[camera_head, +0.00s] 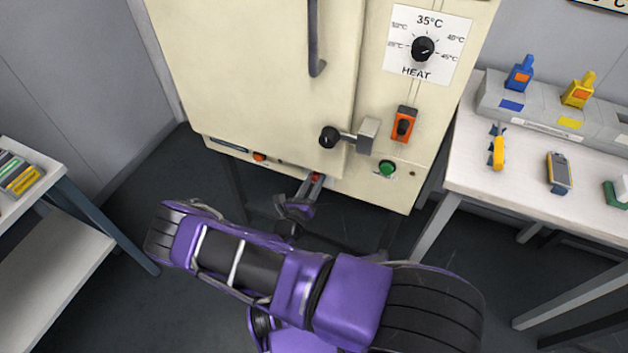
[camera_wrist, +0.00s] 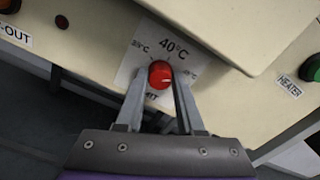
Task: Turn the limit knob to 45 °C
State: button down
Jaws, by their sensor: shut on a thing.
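The limit knob (camera_wrist: 160,73) is a small red knob on a white dial plate (camera_wrist: 132,62) in the wrist view. The plate reads 40°C at its top, with smaller, partly blurred marks at the left and right and a partly hidden word below. My gripper (camera_wrist: 161,79) has one finger on each side of the knob and is shut on it. The knob's pointer direction is not clear. In the head view my gripper (camera_head: 314,184) reaches the low front panel of the cream oven (camera_head: 262,80), and the knob is only a red spot (camera_head: 316,177).
A green button (camera_head: 387,168), labelled HEATER in the wrist view, is right of the knob. The door latch (camera_head: 345,138) juts out above. The HEAT dial (camera_head: 423,48) is higher up. A side table (camera_head: 500,190) stands right and a shelf (camera_head: 45,245) left.

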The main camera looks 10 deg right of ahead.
jog(key=shift+m, duration=0.5)
jog(key=c, duration=0.5)
grip_release()
jog(key=v, duration=1.7)
jog(key=shift+s+a, duration=0.1)
jog(key=shift+s, duration=0.1)
